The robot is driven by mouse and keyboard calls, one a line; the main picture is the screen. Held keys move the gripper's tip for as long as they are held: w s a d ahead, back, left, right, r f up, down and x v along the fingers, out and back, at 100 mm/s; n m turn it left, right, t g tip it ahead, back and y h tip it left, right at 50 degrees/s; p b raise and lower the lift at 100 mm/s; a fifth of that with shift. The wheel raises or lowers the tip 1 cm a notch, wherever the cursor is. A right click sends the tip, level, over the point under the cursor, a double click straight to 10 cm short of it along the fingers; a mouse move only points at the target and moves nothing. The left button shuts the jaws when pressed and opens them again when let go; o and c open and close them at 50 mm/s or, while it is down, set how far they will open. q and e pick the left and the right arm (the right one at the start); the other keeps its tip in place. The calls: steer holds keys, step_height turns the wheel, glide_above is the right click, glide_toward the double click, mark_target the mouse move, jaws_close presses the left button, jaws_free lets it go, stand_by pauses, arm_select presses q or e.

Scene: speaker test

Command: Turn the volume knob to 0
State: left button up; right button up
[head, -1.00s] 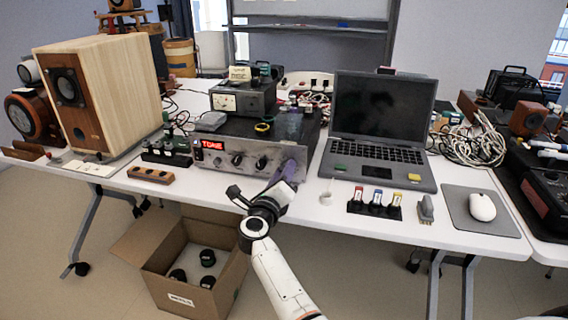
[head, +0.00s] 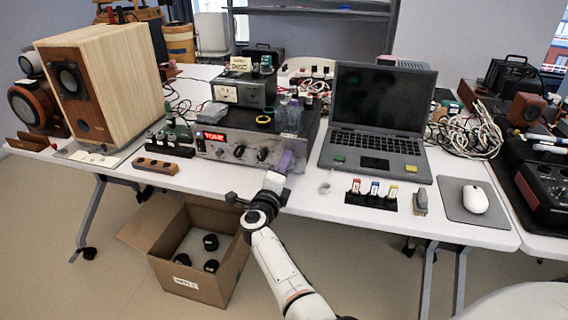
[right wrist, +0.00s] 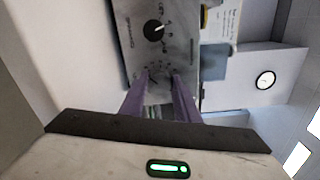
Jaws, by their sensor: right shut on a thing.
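The grey amplifier (head: 230,148) with a red lit display (head: 213,136) stands on the white table, its front panel facing me. Two black knobs, a left one (head: 238,151) and a right one (head: 263,154), show on the panel. My right gripper (head: 284,163) is at the panel's right end. In the right wrist view, its purple fingers (right wrist: 160,78) are shut on a small knob at the panel, mostly hidden between the tips. A black knob (right wrist: 155,31) with a white pointer is beyond them. Which knob is the volume knob I cannot read. My left gripper is not in view.
A laptop (head: 378,115) stands right of the amplifier, with a rack of colored pieces (head: 372,194) before it. A wooden speaker (head: 100,85) is at the left.

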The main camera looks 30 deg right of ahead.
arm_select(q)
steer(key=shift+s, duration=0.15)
arm_select(e)
steer(key=shift+a+f, duration=0.1)
steer(key=o, duration=0.9)
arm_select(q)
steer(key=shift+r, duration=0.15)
arm_select(e)
steer(key=shift+o, duration=0.8)
